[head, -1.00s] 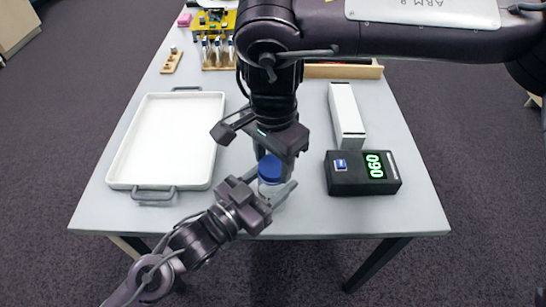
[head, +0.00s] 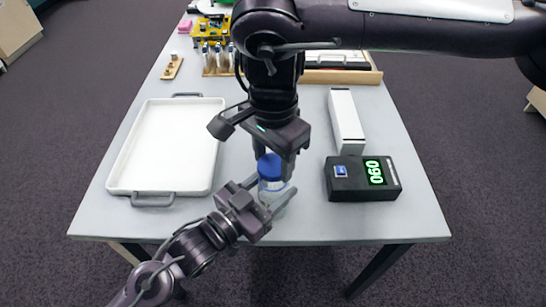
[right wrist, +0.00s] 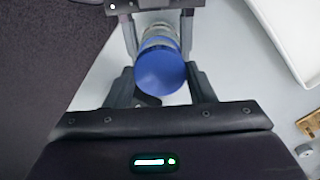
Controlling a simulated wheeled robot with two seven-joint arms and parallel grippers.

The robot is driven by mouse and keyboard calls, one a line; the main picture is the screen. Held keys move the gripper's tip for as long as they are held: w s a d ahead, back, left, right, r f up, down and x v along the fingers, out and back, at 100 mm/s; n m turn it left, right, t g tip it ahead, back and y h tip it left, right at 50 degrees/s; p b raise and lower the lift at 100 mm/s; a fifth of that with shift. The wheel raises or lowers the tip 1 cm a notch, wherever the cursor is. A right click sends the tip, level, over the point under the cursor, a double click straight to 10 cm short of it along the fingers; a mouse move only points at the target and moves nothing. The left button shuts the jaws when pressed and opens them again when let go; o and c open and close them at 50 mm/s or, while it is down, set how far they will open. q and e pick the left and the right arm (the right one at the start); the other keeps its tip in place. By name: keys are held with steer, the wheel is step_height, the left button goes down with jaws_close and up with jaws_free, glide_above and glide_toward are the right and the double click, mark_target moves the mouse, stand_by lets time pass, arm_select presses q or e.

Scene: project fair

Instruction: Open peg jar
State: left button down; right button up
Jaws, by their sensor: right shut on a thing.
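The peg jar (head: 271,186) is a clear jar with a blue lid (head: 269,165), upright near the table's front edge. My right gripper (head: 272,158) comes down from above and is shut on the lid, which shows between its fingers in the right wrist view (right wrist: 160,71). The lid sits on the jar. My left gripper (head: 264,198) reaches in low from the front left, with one finger on each side of the jar body. Whether its fingers press on the glass is not clear. The jar's contents cannot be made out.
A white tray (head: 125,180) with grey handles lies left of the jar. A black box (head: 345,188) with a green display and a long white box (head: 346,120) stand to the right. A wooden rack (head: 209,70) and other parts are at the back.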

mark_target(273, 164)
steer(key=shift+r, duration=2)
arm_select(q)
steer(key=shift+c, duration=2.3)
jaws_free()
steer(key=shift+s+a, duration=0.1)
